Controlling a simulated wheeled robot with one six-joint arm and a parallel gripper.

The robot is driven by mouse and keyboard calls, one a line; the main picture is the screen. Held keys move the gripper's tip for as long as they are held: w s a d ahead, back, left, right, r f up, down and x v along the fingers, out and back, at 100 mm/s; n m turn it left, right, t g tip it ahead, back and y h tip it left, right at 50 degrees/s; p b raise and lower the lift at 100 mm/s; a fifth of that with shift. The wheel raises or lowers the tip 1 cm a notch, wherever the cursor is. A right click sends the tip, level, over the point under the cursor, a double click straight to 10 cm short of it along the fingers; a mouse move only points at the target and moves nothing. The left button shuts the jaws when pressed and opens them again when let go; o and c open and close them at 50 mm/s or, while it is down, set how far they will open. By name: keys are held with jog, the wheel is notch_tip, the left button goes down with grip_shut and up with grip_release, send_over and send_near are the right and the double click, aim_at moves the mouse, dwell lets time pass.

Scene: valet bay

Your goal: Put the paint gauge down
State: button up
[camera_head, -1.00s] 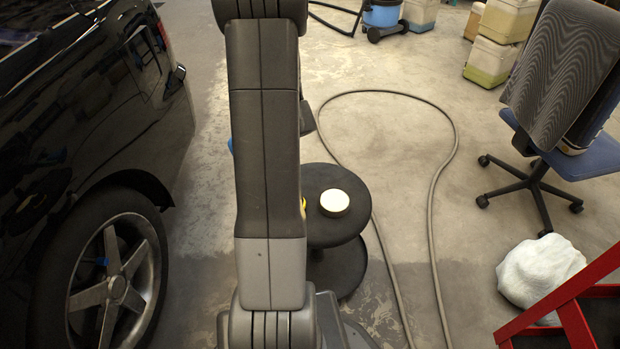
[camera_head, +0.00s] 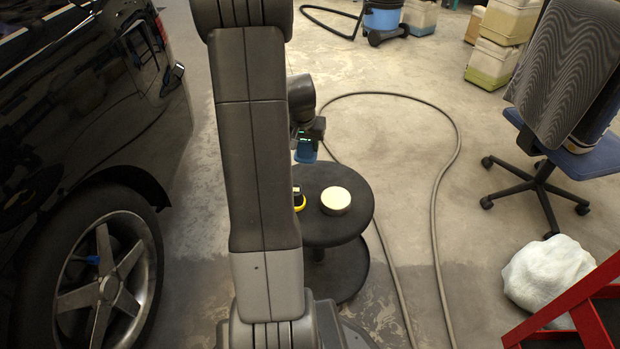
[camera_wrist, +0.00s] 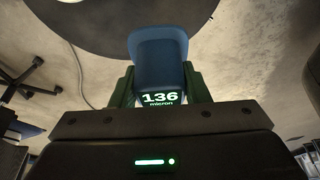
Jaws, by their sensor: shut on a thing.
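The paint gauge (camera_wrist: 158,62) is a blue block with a lit screen that reads "136 micron" in the wrist view. My gripper (camera_wrist: 160,84) is shut on it, with a dark green finger on each side. In the head view the gauge (camera_head: 306,150) hangs below my gripper (camera_head: 307,138), at the back edge of a round black stool (camera_head: 318,236). I cannot tell whether the gauge touches the stool's top. My arm hides the left part of the stool.
On the stool are a round cream pad (camera_head: 335,200) and a yellow and black item (camera_head: 298,199), partly hidden. A black car (camera_head: 80,110) stands left. A hose (camera_head: 440,190), a blue chair (camera_head: 565,155), a white bundle (camera_head: 550,272) and a red frame (camera_head: 570,300) are right.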

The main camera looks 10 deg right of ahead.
aim_at(309, 148)
jog(key=shift+w+d+r+n+t, duration=0.5)
jog(key=shift+w+d+n, duration=0.1)
jog(key=shift+d+n, duration=0.15)
notch_tip(309, 148, down, 10)
jog(key=b, duration=0.4)
jog(key=shift+f, duration=0.1)
jog(key=o, duration=1)
jog(key=p+v, duration=0.3)
jog(key=v, duration=0.9)
jog(key=shift+p, duration=0.4)
